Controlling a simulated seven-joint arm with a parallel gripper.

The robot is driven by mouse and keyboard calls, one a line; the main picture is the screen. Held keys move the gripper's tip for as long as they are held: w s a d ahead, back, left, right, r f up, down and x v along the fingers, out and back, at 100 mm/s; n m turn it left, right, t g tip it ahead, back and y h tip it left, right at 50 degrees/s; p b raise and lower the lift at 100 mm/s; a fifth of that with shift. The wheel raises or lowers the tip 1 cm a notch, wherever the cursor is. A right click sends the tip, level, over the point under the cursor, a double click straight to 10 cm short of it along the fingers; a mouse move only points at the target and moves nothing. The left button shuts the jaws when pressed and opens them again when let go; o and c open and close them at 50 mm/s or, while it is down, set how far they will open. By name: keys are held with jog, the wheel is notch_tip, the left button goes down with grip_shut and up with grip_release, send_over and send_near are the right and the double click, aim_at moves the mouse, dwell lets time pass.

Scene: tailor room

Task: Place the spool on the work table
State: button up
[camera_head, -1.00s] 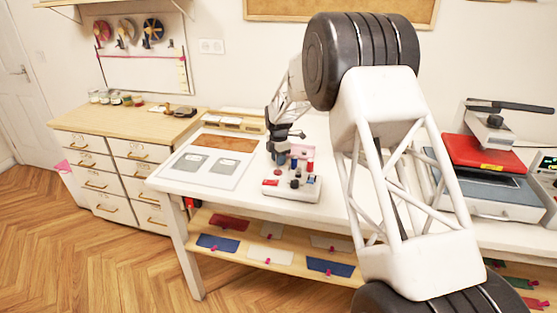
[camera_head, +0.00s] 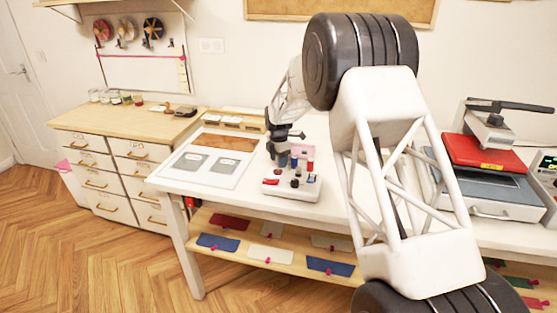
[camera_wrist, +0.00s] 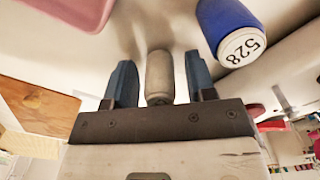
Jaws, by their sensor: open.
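In the wrist view a grey-beige spool (camera_wrist: 159,82) stands between the two blue fingers of my gripper (camera_wrist: 159,62). The fingers are apart, one on each side of the spool, with a visible gap on both sides. In the head view my gripper (camera_head: 287,160) is low over the back of a white holder (camera_head: 292,193) with several small coloured pieces. I cannot pick out the grey-beige spool there. The holder stands on the white work table (camera_head: 335,205).
In the wrist view a blue spool marked 528 (camera_wrist: 232,30) is close to the right finger, and a pink object (camera_wrist: 70,10) is at upper left.

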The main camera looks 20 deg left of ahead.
jog(key=shift+r, duration=0.15)
notch_tip(320, 180, up, 12)
dwell(0.6)
dwell(0.8)
jog(key=s+d+r+m+t, duration=0.1)
jog(key=s+d+r+m, duration=0.65)
jog(key=s+d, duration=0.55)
jog(key=s+d+r+m, duration=0.6)
jog(key=s+d+r, duration=0.4)
jog(key=d, duration=0.5)
jog(key=s+d+f+m, duration=0.2)
jog(key=s+d+m, duration=0.2)
jog(key=s, duration=0.8)
jog(key=s+d+f+m+t, duration=0.1)
jog(key=s+d+m, duration=0.4)
jog(key=s, duration=0.7)
jog(key=s+d+f+m, duration=0.4)
jog(key=s+d, duration=0.2)
jog(key=s, duration=0.6)
jog(key=shift+d+m+t, duration=0.25)
jog(key=shift+m+t, duration=0.05)
jog(key=shift+m, duration=0.05)
